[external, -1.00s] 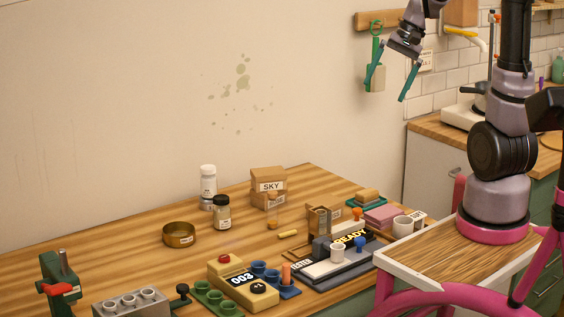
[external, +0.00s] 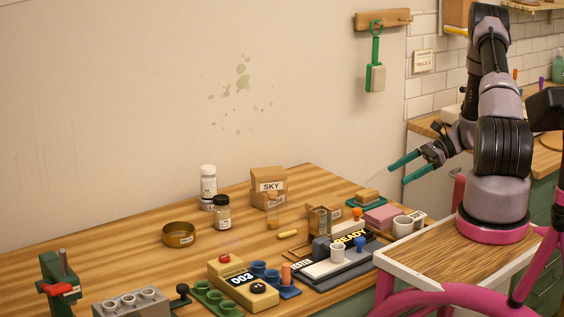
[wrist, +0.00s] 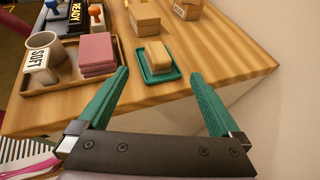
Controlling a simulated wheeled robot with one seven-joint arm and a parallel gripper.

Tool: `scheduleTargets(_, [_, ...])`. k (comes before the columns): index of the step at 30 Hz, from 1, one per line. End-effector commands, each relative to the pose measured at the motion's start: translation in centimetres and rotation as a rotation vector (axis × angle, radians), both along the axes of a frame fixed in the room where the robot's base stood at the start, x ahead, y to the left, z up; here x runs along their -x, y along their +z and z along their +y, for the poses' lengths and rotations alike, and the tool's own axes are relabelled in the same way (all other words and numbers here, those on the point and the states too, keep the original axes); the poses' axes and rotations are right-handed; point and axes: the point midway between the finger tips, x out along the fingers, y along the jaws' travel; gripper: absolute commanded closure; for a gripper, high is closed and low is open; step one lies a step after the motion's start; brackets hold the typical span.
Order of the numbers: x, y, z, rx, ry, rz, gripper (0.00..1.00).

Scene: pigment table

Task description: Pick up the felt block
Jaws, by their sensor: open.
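No label marks the felt block, so I cannot tell for sure which block it is. A tan block (wrist: 157,53) lies on a small green tray (wrist: 178,72) near the table's corner; it also shows in the external view (external: 368,194). A pink layered block (wrist: 97,53) sits to its left in the wrist view, on a wooden tray (wrist: 60,82); it also shows in the external view (external: 381,216). My gripper (external: 398,174) is open and empty, above and apart from the table. In the wrist view its teal fingertips (wrist: 160,75) flank the green tray in the picture.
A white cup (wrist: 44,46) and a "SOFT" card (wrist: 38,72) stand beside the pink block. Table surface between the boxes and brass bowl (external: 179,234) is partly clear.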

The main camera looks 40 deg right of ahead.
Motion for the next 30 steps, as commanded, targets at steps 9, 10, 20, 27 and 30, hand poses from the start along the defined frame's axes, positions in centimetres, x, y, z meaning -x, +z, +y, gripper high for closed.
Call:
scheduleTargets(9, [-1.2,-2.1,2.9,-0.023,-0.017,0.005,0.00])
scheduleTargets(10, [-1.3,-2.3,3.3,-0.021,-0.017,0.005,0.00])
scheduleTargets(20, [-2.2,-3.4,6.2,-0.021,-0.017,0.007,0.00])
scheduleTargets(27, [-3.1,-4.5,9.0,-0.020,-0.017,0.005,0.00])
scheduleTargets(30, [-3.2,-4.7,9.3,-0.018,-0.018,0.005,0.00])
